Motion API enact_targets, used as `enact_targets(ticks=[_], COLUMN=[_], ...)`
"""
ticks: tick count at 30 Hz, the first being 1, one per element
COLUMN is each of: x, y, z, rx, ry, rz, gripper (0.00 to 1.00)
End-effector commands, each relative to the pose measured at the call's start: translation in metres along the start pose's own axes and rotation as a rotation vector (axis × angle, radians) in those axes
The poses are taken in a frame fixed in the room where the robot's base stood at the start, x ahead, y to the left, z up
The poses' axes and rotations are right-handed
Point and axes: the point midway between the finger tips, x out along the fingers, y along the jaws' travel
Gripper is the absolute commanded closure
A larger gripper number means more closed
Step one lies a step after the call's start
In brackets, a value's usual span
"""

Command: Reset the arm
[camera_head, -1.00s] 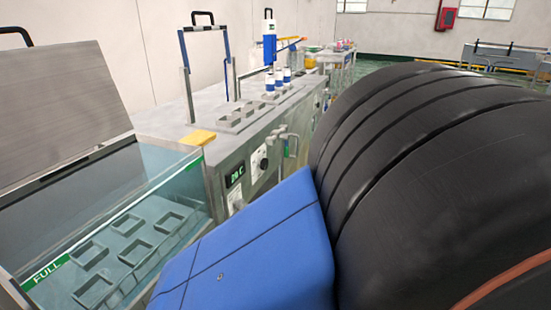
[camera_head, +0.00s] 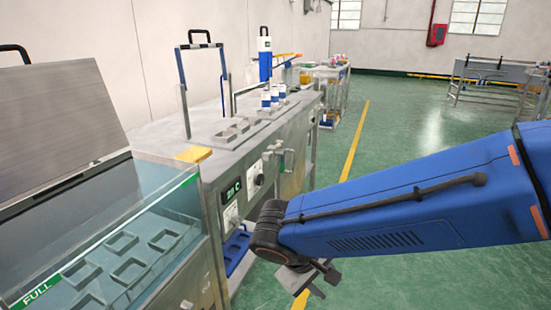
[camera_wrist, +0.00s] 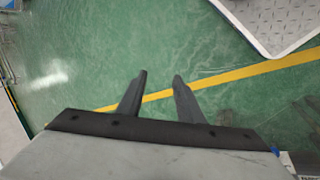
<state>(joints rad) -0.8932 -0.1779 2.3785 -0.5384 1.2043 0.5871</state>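My gripper (camera_wrist: 158,82) shows in the wrist view with its two dark fingers apart and nothing between them. It hangs over bare green floor crossed by a yellow line. In the head view, my blue arm reaches in from the right, and my gripper (camera_head: 312,285) is small and low in the picture, in front of the steel bench and clear of it. Its fingers are hard to make out in that view.
A glass-walled water tank (camera_head: 105,215) with an open lid stands at left. A yellow line (camera_head: 352,140) runs along the open green floor (camera_head: 400,120).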

Motion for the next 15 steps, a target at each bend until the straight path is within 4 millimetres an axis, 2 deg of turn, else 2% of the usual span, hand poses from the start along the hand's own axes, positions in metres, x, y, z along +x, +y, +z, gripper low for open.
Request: enact_targets(ticks=[1, 6, 15], x=[0.003, 0.01, 0.017], y=[0.011, 0.038, 0.073], z=[0.007, 0.03, 0.072], rx=[0.032, 0.114, 0.268], ry=[-0.006, -0.015, 0.013], rz=[-0.027, -0.119, -0.258], gripper=[0.67, 0.67, 0.67])
